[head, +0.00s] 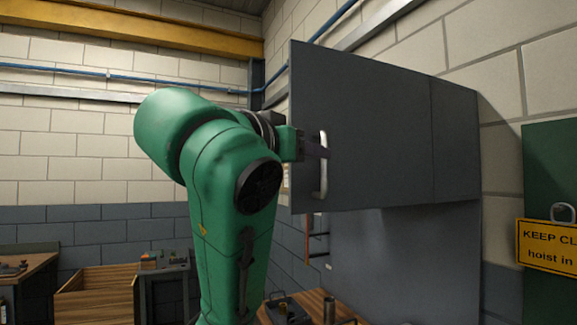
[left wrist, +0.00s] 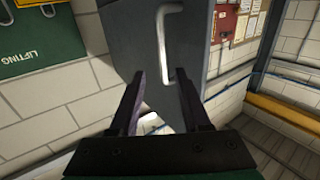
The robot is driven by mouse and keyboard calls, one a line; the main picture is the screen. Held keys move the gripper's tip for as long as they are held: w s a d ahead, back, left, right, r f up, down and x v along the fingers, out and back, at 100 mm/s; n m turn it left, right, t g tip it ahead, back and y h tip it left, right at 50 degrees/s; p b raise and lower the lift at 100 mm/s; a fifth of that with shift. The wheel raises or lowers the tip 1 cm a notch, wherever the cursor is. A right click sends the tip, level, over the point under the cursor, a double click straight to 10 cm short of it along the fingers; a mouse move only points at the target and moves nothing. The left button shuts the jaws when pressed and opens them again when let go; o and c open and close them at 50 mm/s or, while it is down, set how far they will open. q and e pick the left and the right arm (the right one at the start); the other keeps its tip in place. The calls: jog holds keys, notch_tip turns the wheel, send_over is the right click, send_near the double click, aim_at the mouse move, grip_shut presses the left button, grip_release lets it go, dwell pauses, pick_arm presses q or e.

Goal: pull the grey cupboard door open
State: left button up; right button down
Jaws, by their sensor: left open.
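The grey cupboard door (head: 375,135) is high on the right-hand wall in the head view. It seems to stand out from the wall, nearly in line with the cupboard's side (head: 456,145) beyond a vertical seam. Its pale upright bar handle (head: 323,180) is near the door's left edge. My left gripper (head: 315,150) is at the handle's middle, overlapping it in the head view. In the left wrist view the jaws (left wrist: 162,75) are open, with the handle (left wrist: 162,35) running up between and beyond the fingertips. Contact cannot be told. My right gripper is out of view.
A green board (head: 550,170) with a yellow sign (head: 547,246) hangs right of the cupboard. A wooden bench (head: 340,320) with tools is below. A wooden crate (head: 95,300) and another bench (head: 25,268) stand at lower left. The air left of the door looks clear beyond my arm.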

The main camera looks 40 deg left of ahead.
pick_arm(q)
jog(key=b+v, duration=0.2)
jog(key=v, duration=0.4)
jog(key=shift+s+d, duration=0.15)
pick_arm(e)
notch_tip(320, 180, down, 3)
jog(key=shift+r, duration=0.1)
pick_arm(q)
jog(key=shift+s, duration=0.1)
